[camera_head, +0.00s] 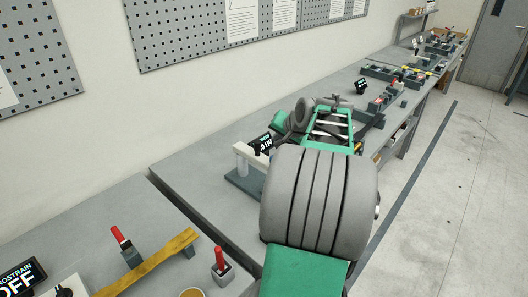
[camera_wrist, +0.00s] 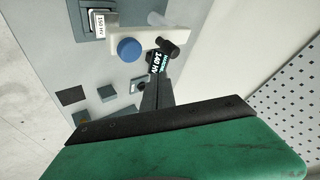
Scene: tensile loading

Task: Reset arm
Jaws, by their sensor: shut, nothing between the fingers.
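My gripper (camera_wrist: 157,92) shows in the wrist view as dark fingers closed together, with nothing between them. They stand out from a black bar on my green wrist housing and point toward the bench-top tester. In the head view my grey and green arm reaches forward over the bench, and the fingers cannot be made out there. A small display (camera_wrist: 157,62) reading about 140 HV is close to the fingertips in the picture; the gap cannot be judged.
The long grey bench (camera_head: 195,165) runs to the back right, with several small devices along it. A nearer bench holds red-handled clamps (camera_head: 121,240), a yellow-brown bar (camera_head: 155,262) and an OFF display (camera_head: 20,281). Pegboards (camera_head: 240,30) hang behind. The floor at right is clear.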

